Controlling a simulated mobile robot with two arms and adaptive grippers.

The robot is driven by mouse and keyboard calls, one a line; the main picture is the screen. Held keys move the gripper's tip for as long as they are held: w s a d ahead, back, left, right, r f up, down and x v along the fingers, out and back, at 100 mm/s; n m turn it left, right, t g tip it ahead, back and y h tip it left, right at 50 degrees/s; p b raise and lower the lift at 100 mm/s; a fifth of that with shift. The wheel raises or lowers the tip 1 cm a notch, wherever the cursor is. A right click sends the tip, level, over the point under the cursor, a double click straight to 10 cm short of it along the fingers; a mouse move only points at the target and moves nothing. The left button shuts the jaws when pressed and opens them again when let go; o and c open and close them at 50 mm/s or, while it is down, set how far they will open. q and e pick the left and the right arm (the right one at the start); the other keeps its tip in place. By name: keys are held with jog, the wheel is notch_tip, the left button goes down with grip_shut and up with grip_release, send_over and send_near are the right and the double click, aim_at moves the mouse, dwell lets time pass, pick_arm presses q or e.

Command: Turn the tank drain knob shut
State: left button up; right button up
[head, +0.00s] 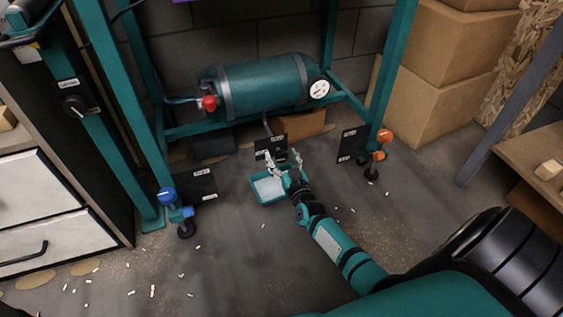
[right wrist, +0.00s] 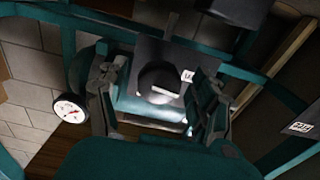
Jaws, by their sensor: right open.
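The green tank (head: 270,82) lies under the bench frame, with a white round gauge at its right end. Below it is a dark plate (head: 266,144) with a dark round knob (head: 281,155). In the right wrist view the knob (right wrist: 158,82) carries a pale bar across its face and sits on the dark plate beside a small white label, only partly visible. My right gripper (head: 285,160) is open. In the wrist view its fingers stand apart on either side of the knob; contact cannot be told. My left gripper is not in view.
A teal tray (head: 284,196) is on the floor below the right gripper. A red valve handle (head: 209,103) is at the tank's left end. Blue (head: 167,196) and orange (head: 384,137) caster parts flank the frame. Another knob (head: 74,104) is on the left post. Cardboard boxes (head: 450,45) stand right.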

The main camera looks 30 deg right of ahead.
jog(key=shift+w+d, duration=0.1)
jog(key=shift+w, duration=0.3)
jog(key=shift+c, duration=0.4)
jog(key=c, duration=1.1)
jog(key=shift+c, duration=0.2)
